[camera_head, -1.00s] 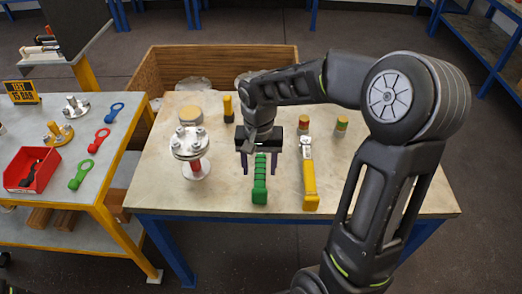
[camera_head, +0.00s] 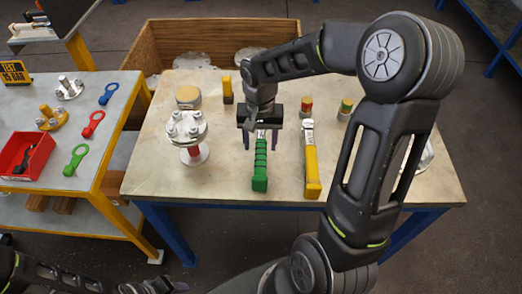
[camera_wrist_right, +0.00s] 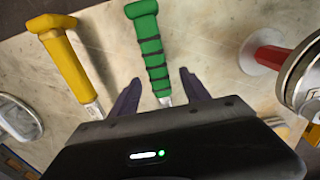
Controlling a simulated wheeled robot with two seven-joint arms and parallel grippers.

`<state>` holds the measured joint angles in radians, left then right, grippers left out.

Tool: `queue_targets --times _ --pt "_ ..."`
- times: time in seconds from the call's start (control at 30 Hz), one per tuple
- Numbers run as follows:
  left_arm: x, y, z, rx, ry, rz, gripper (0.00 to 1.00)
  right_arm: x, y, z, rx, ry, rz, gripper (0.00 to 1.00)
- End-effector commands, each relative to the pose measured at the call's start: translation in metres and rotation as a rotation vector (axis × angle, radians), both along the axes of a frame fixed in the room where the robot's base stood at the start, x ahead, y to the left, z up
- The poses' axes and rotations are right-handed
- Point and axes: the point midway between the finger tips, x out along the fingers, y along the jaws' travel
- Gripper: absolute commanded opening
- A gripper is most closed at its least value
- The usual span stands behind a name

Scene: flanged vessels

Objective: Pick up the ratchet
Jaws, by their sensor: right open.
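A tool with a ribbed green handle (camera_head: 260,165) lies on the table, handle toward me. A tool with a smooth yellow handle (camera_head: 311,172) and a metal head lies to its right. I cannot tell for sure which one is the ratchet, as the green tool's head is hidden by my right gripper. My right gripper (camera_head: 261,142) is open above the far end of the green tool, one finger on each side. In the right wrist view the green handle (camera_wrist_right: 148,45) runs between the fingers. My left gripper (camera_head: 160,287) shows partly at the bottom edge, its jaws unclear.
A flanged vessel (camera_head: 186,128) stands left of the green tool. A yellow-topped piece (camera_head: 227,90) and small red and yellow-green topped pieces (camera_head: 306,106) stand farther back. A side table with a red bin (camera_head: 38,157) is at the left. The front table strip is bare.

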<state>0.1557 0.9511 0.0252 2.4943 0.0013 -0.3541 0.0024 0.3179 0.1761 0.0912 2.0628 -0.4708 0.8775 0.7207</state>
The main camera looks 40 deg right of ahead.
Motion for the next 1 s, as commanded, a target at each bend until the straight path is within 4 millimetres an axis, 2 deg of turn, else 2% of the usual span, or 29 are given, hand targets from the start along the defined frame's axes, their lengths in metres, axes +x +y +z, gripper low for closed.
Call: queue_targets --times 0.27,0.37,0.6,0.7,1.0 --pt "0.000 0.000 0.001 0.000 0.000 0.000 0.36 0.000 0.000 -0.002 0.000 0.001 0.000 0.55" --pt "-0.001 0.000 0.004 0.001 0.001 0.001 0.36 -0.001 -0.001 -0.010 0.002 0.004 -0.001 0.55" --pt "-0.001 0.001 0.011 0.003 0.004 0.001 0.36 -0.001 -0.002 -0.045 0.002 0.004 0.001 0.55" --pt "-0.001 0.001 0.011 0.003 0.004 0.002 0.36 -0.001 -0.002 -0.052 0.000 0.001 0.000 0.55" --pt "-0.002 0.001 0.010 0.003 0.005 0.001 0.36 0.000 -0.002 -0.052 0.000 0.000 0.000 0.55"
